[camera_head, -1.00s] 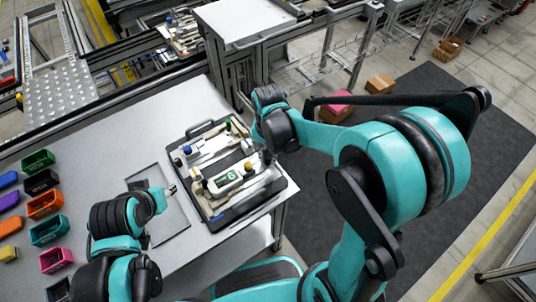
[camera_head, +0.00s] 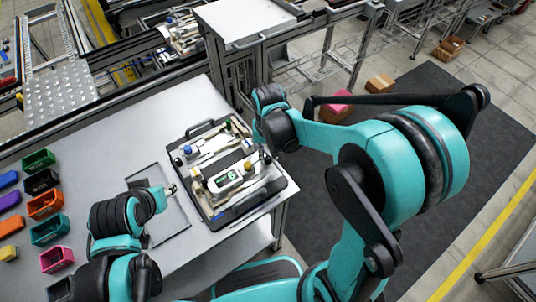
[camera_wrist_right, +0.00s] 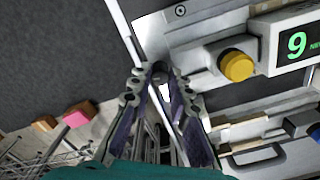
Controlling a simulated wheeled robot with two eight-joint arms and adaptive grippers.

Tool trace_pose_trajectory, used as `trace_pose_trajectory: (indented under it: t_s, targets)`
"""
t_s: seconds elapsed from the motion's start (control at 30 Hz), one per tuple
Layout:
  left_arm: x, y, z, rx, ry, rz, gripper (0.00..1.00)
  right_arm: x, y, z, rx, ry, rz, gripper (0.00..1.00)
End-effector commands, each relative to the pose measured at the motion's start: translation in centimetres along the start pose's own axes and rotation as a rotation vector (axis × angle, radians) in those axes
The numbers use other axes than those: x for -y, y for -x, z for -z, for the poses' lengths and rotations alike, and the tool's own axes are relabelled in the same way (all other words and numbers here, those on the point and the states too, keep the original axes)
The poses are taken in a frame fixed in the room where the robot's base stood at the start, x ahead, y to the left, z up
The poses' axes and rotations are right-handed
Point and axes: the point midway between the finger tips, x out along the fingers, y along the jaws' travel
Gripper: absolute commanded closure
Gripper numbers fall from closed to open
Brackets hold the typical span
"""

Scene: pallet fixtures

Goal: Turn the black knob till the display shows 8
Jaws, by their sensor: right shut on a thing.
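The display (camera_wrist_right: 297,44) shows a green digit that reads as 9 in the right wrist view. In the head view the display (camera_head: 229,178) is small and turned about, and its digit looks like a 6. My right gripper (camera_wrist_right: 160,76) is shut, its fingertips closed on a small dark round thing at the fixture's edge, which fits the black knob (camera_wrist_right: 160,68); the fingers hide most of it. In the head view my right gripper (camera_head: 266,157) is at the fixture's right edge. My left gripper (camera_head: 171,188) hangs left of the fixture, too small to read.
A yellow knob (camera_wrist_right: 237,65) stands beside the display, close to the right fingers. The black fixture board (camera_head: 222,217) lies near the table's right edge. Several coloured bins (camera_head: 47,232) stand at the table's left. Bare tabletop (camera_head: 130,125) lies between.

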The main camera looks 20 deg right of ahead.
Motion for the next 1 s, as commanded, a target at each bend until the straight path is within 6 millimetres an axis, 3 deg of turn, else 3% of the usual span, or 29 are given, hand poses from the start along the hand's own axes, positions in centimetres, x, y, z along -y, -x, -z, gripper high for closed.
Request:
trace_pose_trajectory:
  t_s: [0.03,0.1,0.4,0.53,1.0]
  targets:
    - [0.0,0.0,0.0,0.0,0.0,0.0,0.6,0.0,0.0,0.0,-0.001,0.0,0.0,0.79]
    - [0.0,0.0,0.0,0.0,0.0,0.0,0.6,0.0,0.0,0.0,-0.001,-0.001,0.0,0.61]
    - [0.0,0.0,0.0,0.0,0.0,0.0,0.6,0.0,0.1,0.0,0.0,-0.001,0.0,0.61]
    - [0.0,0.0,0.0,0.0,0.0,0.0,0.6,0.0,0.9,0.0,0.0,-0.001,0.0,0.61]
    - [0.0,0.0,0.0,0.0,0.0,0.0,0.6,0.0,10.2,0.0,0.0,-0.001,0.0,0.61]
